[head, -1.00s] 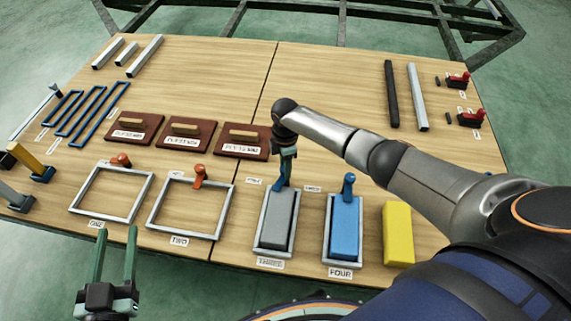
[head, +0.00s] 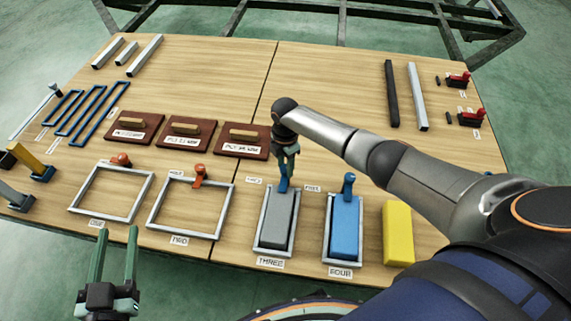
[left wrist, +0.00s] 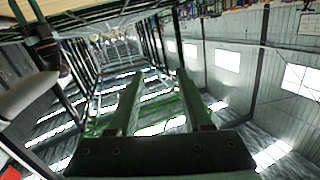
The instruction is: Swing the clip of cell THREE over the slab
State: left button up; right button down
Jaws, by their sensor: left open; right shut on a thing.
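The cell labelled THREE is a grey frame (head: 258,243) on the near middle of the table with a grey slab (head: 279,222) lying in it. Its blue clip (head: 283,186) stands at the far end of the frame and does not visibly lie over the slab. My right gripper (head: 285,172) points down and is shut on the clip's upper part; its fingers partly hide the clip. My left gripper (head: 117,231) is open and empty near the table's front edge. Its two fingers (left wrist: 156,88) also show empty in the left wrist view.
Cell FOUR (head: 327,240) holds a blue slab (head: 346,225) with an upright blue clip (head: 348,184). A yellow block (head: 398,232) lies right of it. Empty frames ONE (head: 80,208) and TWO (head: 155,221) have orange clips. Brown handled plates (head: 243,140) lie behind.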

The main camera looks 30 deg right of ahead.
jog(key=shift+a, duration=0.1)
jog(key=shift+c, duration=2.2)
grip_release()
jog(key=shift+r, duration=0.15)
jog(key=shift+r, duration=0.2)
notch_tip(320, 180, up, 3)
jog(key=shift+r+p, duration=0.1)
jog(key=shift+p, duration=0.8)
notch_tip(320, 180, up, 4)
jog(key=shift+f+p, duration=0.1)
jog(key=shift+p, duration=0.6)
pick_arm(q)
jog(key=s+f+n+g, duration=0.1)
jog(key=s+f+g, duration=0.2)
jog(key=f, duration=0.4)
jog(key=s+f+n+g+y+p, duration=0.1)
jog(key=s+f+g, duration=0.3)
jog(key=f, duration=0.3)
jog(key=shift+s+d+g+y, duration=0.25)
jog(key=shift+s+g+y, duration=0.05)
jog(key=shift+s, duration=0.1)
pick_arm(e)
notch_tip(320, 180, up, 5)
send_over(285, 168)
